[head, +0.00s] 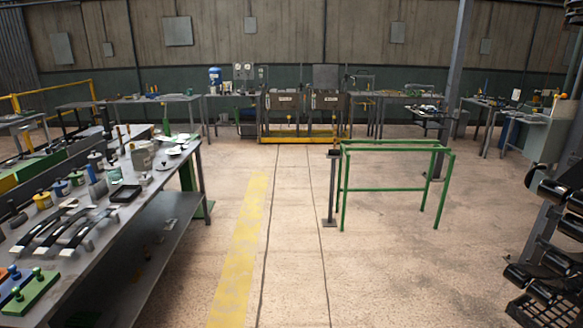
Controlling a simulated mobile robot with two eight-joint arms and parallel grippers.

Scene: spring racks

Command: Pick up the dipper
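I cannot pick out a dipper for certain in the head view; the many tools and parts are small. Several black-handled tools (72,238) lie side by side on the long grey workbench (95,260) at the left. Pots and small canisters (43,201) stand behind them on the same bench. Neither of my grippers is in view, so nothing is seen held.
A green frame (385,189) and a short grey post (331,190) stand on the floor right of centre. Black rollers on a dark rack (557,228) fill the right edge. Benches and a yellow-based station (290,103) line the back. The floor along the yellow stripe (240,250) is clear.

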